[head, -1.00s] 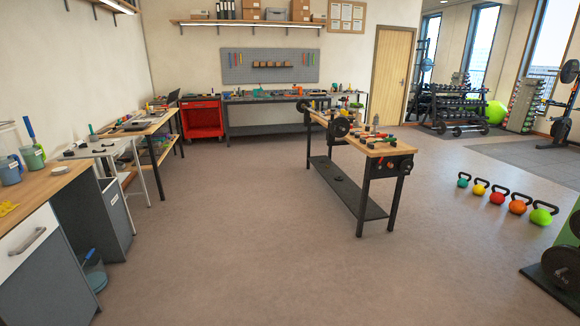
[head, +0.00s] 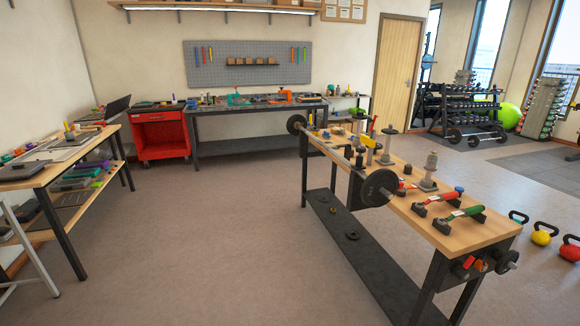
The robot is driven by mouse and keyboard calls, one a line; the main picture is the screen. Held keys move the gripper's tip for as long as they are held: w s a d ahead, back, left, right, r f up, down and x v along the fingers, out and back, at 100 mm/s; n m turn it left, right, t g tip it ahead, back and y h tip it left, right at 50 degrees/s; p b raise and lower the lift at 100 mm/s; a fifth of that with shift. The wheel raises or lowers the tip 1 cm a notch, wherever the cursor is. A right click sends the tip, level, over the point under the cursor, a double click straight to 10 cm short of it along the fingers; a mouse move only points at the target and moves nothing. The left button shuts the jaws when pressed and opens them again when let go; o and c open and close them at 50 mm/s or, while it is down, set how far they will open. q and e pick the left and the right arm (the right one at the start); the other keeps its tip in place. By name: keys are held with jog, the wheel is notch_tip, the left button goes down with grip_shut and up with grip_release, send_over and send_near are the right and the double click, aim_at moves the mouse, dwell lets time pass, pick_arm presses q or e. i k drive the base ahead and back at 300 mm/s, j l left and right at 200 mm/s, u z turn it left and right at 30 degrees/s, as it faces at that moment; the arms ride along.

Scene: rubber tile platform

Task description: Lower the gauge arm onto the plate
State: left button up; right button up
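Neither of my grippers shows in the head view. I cannot pick out the gauge arm or the plate with certainty at this distance. On the wooden bench (head: 462,236) at the right stand a grey upright device (head: 429,172) on a square base and another slim upright stand (head: 387,146) behind it. A teal device (head: 235,98) and an orange device (head: 285,95) sit on the dark back workbench (head: 250,106); their details are too small to tell.
A barbell with a black disc (head: 376,188) lies along the left edge of the wooden bench. A red cabinet (head: 160,133) stands at the back left, and a side table (head: 50,171) stands at the left. Kettlebells (head: 541,233) are on the floor at the right. The middle floor is clear.

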aim_at(370, 121)
jog(key=i+z, duration=0.15)
jog(key=i, duration=0.3)
jog(key=i+j+z, duration=0.15)
jog(key=i, duration=0.25)
jog(key=i+j+z, duration=0.1)
jog(key=i, duration=0.35)
jog(key=i+j+z, duration=0.15)
jog(key=i, duration=0.3)
